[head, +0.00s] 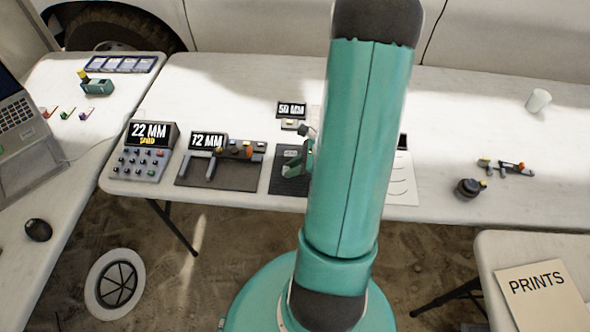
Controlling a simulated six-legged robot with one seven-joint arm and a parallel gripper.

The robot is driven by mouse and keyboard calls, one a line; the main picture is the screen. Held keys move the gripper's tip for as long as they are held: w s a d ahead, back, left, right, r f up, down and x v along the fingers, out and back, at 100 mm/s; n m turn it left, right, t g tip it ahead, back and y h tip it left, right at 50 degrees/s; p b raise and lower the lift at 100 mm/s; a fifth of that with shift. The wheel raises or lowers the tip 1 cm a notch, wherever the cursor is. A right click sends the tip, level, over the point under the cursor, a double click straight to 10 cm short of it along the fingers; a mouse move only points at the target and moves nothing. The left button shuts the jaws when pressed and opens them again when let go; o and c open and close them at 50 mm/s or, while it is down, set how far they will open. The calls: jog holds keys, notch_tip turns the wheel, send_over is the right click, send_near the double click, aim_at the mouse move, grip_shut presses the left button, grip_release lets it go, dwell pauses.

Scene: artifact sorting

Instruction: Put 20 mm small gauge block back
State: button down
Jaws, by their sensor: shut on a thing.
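My teal arm rises through the middle of the head view and hides part of the table behind it. My gripper's fingers are hidden behind it, as is anything between them. I cannot pick out the 20 mm small gauge block. On the table, a grey box with several small knobs has a sign (150,134) reading 22 MM. Beside it, a dark fixture (205,184) has a sign (208,141) reading 72 MM and an orange-and-dark piece on it. A small sign (291,110) reads 50 MM, with a small light block (291,125) in front.
A black mat (287,186) with a green piece lies left of my arm, a white sheet (402,190) right of it. A dark round pot (467,188), small parts (508,167) and a white cup (538,101) stand farther right. The table between the sheet and pot is clear.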

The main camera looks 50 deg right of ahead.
jog(key=shift+w+d+f, duration=0.1)
jog(key=shift+d+f, duration=0.05)
jog(key=shift+f, duration=1.65)
jog(key=shift+f, duration=0.1)
jog(key=c, duration=1.3)
grip_release()
jog(key=shift+d, duration=0.1)
